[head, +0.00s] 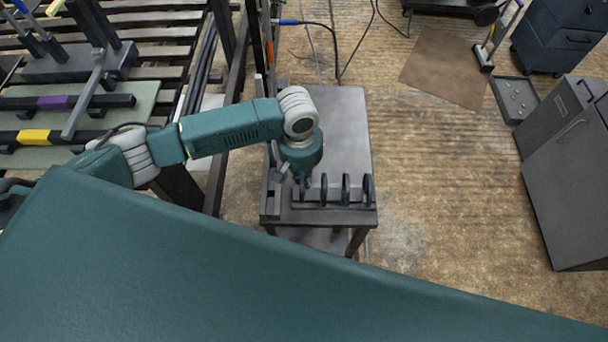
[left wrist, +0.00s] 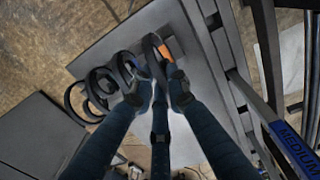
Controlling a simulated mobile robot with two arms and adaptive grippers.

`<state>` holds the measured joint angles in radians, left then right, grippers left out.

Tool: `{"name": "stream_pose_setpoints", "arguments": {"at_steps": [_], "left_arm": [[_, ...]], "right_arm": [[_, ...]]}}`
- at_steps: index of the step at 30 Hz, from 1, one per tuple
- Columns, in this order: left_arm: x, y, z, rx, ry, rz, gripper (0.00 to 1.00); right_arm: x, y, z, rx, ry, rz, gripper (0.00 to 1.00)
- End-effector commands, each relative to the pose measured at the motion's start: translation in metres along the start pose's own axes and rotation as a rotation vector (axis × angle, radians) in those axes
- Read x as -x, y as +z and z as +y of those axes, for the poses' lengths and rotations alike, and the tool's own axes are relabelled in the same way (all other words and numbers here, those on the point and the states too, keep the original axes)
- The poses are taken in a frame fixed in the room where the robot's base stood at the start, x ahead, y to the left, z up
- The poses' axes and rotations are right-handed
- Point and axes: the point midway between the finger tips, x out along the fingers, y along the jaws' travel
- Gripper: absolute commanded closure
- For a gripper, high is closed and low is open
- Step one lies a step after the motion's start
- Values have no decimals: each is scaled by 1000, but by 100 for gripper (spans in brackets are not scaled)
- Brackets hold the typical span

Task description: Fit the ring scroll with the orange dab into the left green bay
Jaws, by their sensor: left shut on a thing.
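The ring scroll with the orange dab (left wrist: 151,45) is a dark ring in the left wrist view. Its orange dab faces the right side, just above the fingertips. My left gripper (left wrist: 162,80) is shut on this ring's near edge. In the head view my left gripper (head: 303,181) points down at the left end of a row of dark rings, and it hides most of the held ring. I cannot tell whether that ring is clear of its rack. No left green bay can be made out in either view. My right gripper is not in view.
Several other dark rings (head: 345,190) stand upright in a row on a small grey table (head: 340,125). At left, a slatted bench (head: 150,20) carries dark bars with purple and yellow marks. A bar reading MEDIUM (left wrist: 293,148) stands right in the wrist view.

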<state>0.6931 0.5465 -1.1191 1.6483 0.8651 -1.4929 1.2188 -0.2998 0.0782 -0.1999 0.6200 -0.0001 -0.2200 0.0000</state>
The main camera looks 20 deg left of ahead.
Motion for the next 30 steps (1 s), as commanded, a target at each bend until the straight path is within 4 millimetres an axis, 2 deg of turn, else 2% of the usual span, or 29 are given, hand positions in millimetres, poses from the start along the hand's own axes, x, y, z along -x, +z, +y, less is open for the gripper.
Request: {"name": "stream_pose_setpoints", "arguments": {"at_steps": [13, 30], "left_arm": [[-4, 0, 0, 0, 1, 1, 100], [4, 0, 0, -1, 18, 1, 100]], "right_arm": [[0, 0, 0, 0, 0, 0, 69], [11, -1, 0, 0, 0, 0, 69]]}}
